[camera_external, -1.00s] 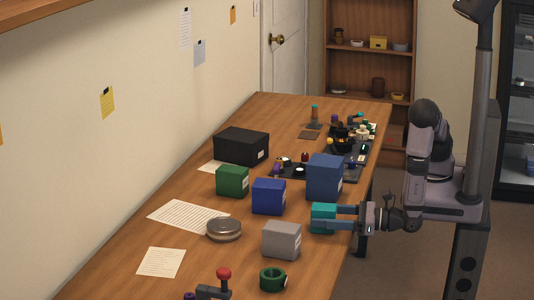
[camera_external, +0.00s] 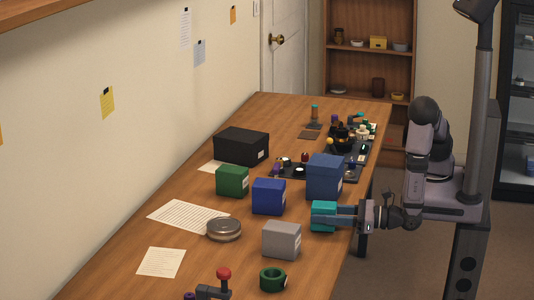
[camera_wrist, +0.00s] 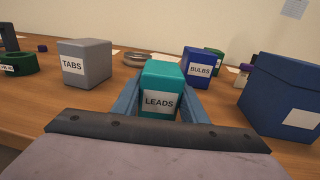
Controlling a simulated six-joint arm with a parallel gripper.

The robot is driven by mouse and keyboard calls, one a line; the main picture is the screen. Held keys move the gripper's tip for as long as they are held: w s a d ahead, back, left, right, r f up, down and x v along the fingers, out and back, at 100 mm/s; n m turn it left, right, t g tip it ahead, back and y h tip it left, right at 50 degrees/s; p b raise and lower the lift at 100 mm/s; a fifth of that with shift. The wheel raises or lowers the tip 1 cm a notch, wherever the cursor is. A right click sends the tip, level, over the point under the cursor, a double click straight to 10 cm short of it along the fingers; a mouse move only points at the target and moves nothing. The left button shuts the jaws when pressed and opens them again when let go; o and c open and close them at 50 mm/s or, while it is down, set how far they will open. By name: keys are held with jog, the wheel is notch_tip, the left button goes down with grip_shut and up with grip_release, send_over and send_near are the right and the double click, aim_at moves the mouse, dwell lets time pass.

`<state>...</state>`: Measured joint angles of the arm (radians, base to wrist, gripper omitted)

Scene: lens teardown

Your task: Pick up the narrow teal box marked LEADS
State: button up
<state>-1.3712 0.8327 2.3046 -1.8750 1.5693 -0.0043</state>
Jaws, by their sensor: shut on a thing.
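The narrow teal box (camera_external: 322,224) stands upright near the table's right edge, in front of the tall blue box. In the wrist view the teal box (camera_wrist: 161,76) sits between my two fingers, its white label reading LEADS towards me. My gripper (camera_external: 324,216) reaches in level from the right and is shut on the box, one finger along each side.
The tall blue box (camera_external: 325,176) stands close behind the teal box. The blue BULBS box (camera_external: 268,197), grey TABS box (camera_external: 281,241), green box (camera_external: 232,181) and a round tin (camera_external: 223,230) stand nearby. A green ring (camera_external: 272,280) lies at the front. Bare table lies left of the papers.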

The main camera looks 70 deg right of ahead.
aim_at(324, 204)
jog(key=shift+r+p, duration=0.35)
jog(key=shift+r, duration=4.35)
